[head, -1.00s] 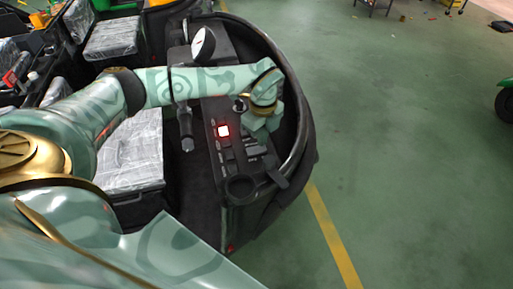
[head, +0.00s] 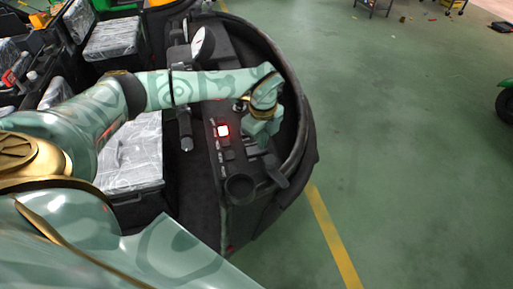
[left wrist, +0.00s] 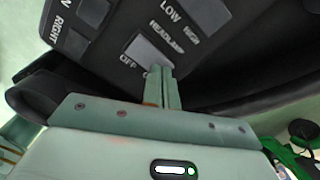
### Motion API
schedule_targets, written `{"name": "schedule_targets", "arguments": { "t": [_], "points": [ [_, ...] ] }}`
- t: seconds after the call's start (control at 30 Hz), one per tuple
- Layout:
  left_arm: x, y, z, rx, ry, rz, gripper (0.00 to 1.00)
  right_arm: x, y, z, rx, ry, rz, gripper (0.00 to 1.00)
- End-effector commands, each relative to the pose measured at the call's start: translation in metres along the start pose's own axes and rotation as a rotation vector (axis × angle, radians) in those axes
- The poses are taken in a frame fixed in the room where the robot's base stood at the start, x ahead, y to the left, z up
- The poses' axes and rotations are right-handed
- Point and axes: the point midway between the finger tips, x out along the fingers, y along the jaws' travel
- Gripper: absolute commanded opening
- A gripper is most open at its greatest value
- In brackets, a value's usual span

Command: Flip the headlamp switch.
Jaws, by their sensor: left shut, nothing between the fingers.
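The headlamp switch (left wrist: 145,52) is a pale grey rectangular rocker on the black dashboard panel in the left wrist view. HEADLAMP is printed beside it, and OFF at one end; the label at the other end is partly covered by my fingers. My left gripper (left wrist: 163,75) is shut and empty, its fingertips at that covered end; I cannot tell whether they touch the switch. In the head view my left gripper (head: 260,143) is over the right side of the dashboard (head: 205,150) and hides part of it. My right gripper is not in view.
A LOW/HIGH switch (left wrist: 211,13) and a switch near RIGHT (left wrist: 91,12) flank the headlamp switch. Open green floor (head: 400,150) lies to the right.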

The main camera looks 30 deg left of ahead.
Motion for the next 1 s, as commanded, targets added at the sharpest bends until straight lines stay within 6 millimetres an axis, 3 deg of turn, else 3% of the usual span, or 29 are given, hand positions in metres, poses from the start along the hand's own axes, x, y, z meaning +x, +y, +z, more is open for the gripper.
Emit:
{"name": "schedule_targets", "arguments": {
  "t": [0.37, 1.0],
  "points": [
    [0.0, 0.0, 0.0, -0.001, -0.001, 0.001, 0.0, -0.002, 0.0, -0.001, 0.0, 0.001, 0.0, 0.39],
    [-0.062, 0.0, 0.0, 0.0, -0.001, 0.0, 0.0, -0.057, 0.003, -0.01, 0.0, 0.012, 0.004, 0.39]
  ]
}}
